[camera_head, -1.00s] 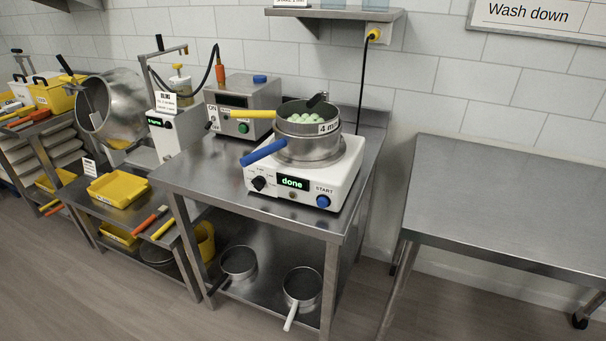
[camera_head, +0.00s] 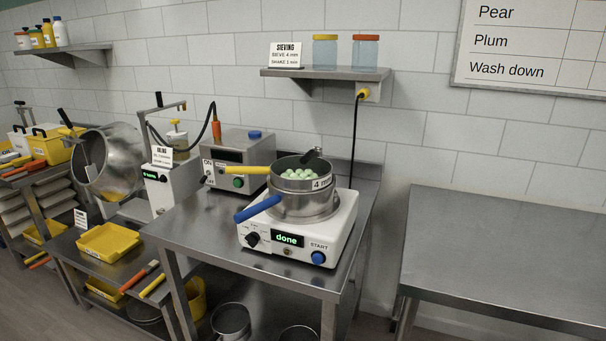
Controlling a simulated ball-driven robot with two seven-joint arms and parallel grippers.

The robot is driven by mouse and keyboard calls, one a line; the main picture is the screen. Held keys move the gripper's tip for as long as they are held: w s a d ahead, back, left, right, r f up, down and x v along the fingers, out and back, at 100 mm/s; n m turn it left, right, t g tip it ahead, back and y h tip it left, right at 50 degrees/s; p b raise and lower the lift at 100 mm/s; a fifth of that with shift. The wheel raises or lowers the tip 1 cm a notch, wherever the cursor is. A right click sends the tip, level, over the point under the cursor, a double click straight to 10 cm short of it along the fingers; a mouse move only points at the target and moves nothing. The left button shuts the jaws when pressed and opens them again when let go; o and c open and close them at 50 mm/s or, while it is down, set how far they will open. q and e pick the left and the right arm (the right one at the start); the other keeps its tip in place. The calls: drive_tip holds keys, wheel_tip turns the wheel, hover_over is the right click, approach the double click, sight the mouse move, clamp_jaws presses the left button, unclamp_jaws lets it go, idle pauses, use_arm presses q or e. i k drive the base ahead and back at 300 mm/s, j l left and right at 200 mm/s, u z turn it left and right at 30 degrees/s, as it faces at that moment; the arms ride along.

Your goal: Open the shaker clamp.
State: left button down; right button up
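The white sieve shaker (camera_head: 300,238) stands on the steel table, its display (camera_head: 287,240) reading "done". A steel sieve stack (camera_head: 303,199) sits on it, the upper sieve labelled "4 m…" and holding several pale green balls (camera_head: 300,174). A yellow handle (camera_head: 246,170) and a blue handle (camera_head: 258,208) stick out to the left. A black lever-like part (camera_head: 311,154), possibly the clamp, shows at the back rim of the stack; whether it is closed is too small to tell. Neither of my grippers is in view.
A grey control box (camera_head: 237,158) stands behind left of the shaker. A wall shelf (camera_head: 326,73) with two jars and a "SIEVING" card hangs above. A bare steel table (camera_head: 500,255) is at right. Yellow trays (camera_head: 107,243) sit lower left.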

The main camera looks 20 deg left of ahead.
sight(311, 153)
drive_tip(key=i+j, duration=0.2)
drive_tip(key=j, duration=0.15)
drive_tip(key=i+j, duration=0.45)
drive_tip(key=j, duration=0.25)
drive_tip(key=l+z, duration=0.05)
